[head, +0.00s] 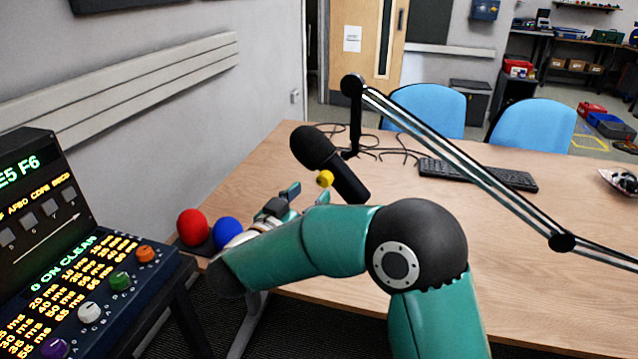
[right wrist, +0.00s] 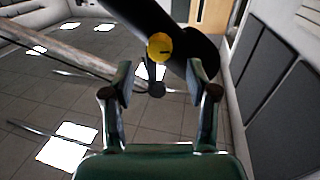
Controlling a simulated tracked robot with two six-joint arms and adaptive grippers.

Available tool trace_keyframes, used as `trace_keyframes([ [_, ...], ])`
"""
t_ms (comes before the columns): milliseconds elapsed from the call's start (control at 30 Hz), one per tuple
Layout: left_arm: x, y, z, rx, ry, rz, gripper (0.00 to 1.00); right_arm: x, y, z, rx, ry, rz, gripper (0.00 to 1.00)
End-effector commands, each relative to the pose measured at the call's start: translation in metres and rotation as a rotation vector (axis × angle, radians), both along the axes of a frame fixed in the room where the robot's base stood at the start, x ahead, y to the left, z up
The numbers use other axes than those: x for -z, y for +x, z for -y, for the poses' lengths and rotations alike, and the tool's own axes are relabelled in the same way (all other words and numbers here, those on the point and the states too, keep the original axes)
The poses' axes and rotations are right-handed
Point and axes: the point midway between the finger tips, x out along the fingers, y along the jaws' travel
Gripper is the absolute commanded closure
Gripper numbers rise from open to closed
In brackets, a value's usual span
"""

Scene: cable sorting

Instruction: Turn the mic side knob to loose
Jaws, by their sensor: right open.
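The black microphone (head: 327,160) hangs tilted over the table, its foam head up to the left. The yellow side knob (head: 325,178) sits on its body, facing my right gripper. My right gripper (head: 308,192) is open just left of and below the knob, apart from it. In the right wrist view, the knob (right wrist: 159,47) shows between and beyond the two open fingertips (right wrist: 160,82), slightly above their middle. A dark mark crosses the knob's face. The microphone body (right wrist: 185,35) runs diagonally behind it. My left gripper is in neither view.
The boom arm (head: 480,180) crosses above the wooden table (head: 560,240) on the right. A red ball (head: 192,227) and a blue ball (head: 227,232) sit at the table's left edge. A keyboard (head: 480,174) and cables lie behind. A control panel (head: 85,280) with coloured knobs stands left.

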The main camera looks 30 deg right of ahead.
Motion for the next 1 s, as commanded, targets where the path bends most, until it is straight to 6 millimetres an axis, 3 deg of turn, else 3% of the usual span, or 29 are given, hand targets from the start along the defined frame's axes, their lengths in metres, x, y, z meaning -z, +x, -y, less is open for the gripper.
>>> trace_keyframes([
  [233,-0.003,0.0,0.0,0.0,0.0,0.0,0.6,0.0,0.016,0.033,0.002,0.0,0.001,0.42],
  [667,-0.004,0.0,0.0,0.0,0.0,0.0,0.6,0.0,0.021,0.041,0.0,0.0,0.0,0.42],
  [1000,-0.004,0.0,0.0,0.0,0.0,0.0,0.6,0.0,0.021,0.041,-0.001,0.0,0.0,0.97],
])
